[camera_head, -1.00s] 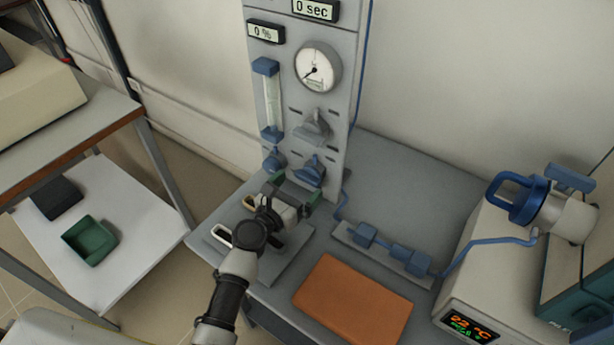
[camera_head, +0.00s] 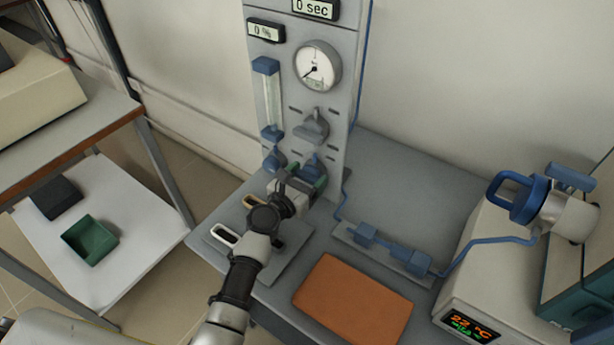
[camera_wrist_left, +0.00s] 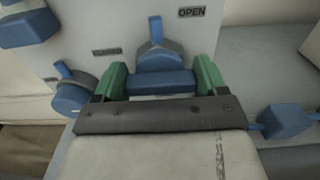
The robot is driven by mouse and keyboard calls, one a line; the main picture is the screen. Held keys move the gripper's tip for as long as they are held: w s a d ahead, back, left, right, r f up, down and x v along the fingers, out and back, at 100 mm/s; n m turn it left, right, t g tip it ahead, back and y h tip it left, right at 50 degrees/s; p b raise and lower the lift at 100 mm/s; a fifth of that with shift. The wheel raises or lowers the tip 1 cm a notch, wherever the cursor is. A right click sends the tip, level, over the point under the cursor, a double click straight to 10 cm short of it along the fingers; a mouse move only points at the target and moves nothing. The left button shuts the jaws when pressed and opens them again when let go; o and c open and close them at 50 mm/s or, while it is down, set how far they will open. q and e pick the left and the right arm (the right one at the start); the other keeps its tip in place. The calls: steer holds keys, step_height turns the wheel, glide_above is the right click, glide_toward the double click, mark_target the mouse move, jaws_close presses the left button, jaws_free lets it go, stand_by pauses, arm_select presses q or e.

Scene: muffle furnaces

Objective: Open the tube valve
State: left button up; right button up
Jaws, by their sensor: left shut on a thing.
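The blue valve knob (camera_head: 312,164) is low on the grey panel (camera_head: 343,88), partly hidden by my left gripper (camera_head: 302,182) in the head view. In the left wrist view, the knob's blue bar (camera_wrist_left: 162,83) lies level between my left gripper's two green fingers (camera_wrist_left: 162,80), which are shut on its ends. A small blue pointer on the knob's top points up. A label reading "OPEN" (camera_wrist_left: 192,12) is at its upper right; a second label (camera_wrist_left: 106,51) at its left is too blurred to read. My right gripper is not in view.
A smaller blue knob (camera_head: 273,160) sits left of the valve, and a grey knob (camera_head: 314,127) above it. The gauge (camera_head: 317,66) is higher up. Blue tubing with fittings (camera_head: 410,257) runs right to a furnace (camera_head: 510,265). An orange pad (camera_head: 352,300) lies in front.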

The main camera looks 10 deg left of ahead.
arm_select(q)
steer(key=shift+f+m, duration=0.1)
steer(key=shift+m, duration=0.3)
steer(key=m+b, duration=0.1)
steer(key=m, duration=0.3)
steer(key=shift+d, duration=0.1)
steer(key=m+b, duration=0.1)
steer(key=m, duration=0.8)
steer(key=shift+s+d+f, duration=0.1)
steer(key=shift+f, duration=0.05)
steer(key=m, duration=0.4)
steer(key=shift+b, duration=0.3)
steer(key=o, duration=0.9)
